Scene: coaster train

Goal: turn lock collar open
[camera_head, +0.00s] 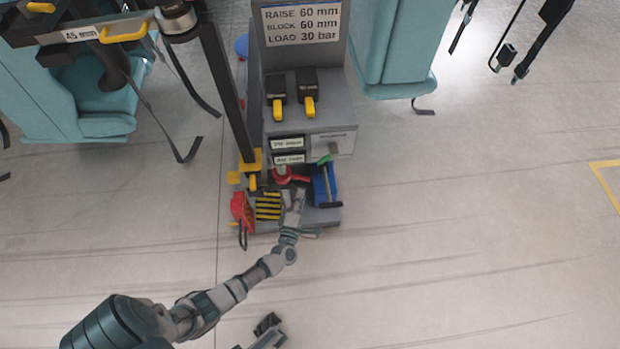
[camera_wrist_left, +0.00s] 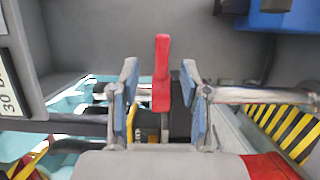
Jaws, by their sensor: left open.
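My left gripper (camera_head: 294,192) is open at the front of the grey stand, at a red part (camera_head: 284,178) that looks like the lock collar with its handle. In the left wrist view, a red lever (camera_wrist_left: 162,65) stands upright between the two spread blue-padded fingers, with a gap on each side. The fingers do not visibly touch it. Much of the collar body is hidden. A dark gripper-like part (camera_head: 268,325), likely my right gripper, shows at the bottom of the head view, and its jaws are unclear.
A blue bin with a green-and-black tool (camera_head: 326,185) stands right of the collar. Yellow-black striped blocks (camera_head: 268,206) and a red item (camera_head: 241,210) lie to the left. A dark post (camera_head: 225,90) rises at the left. Teal seats (camera_head: 395,45) flank the stand. Floor at right is clear.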

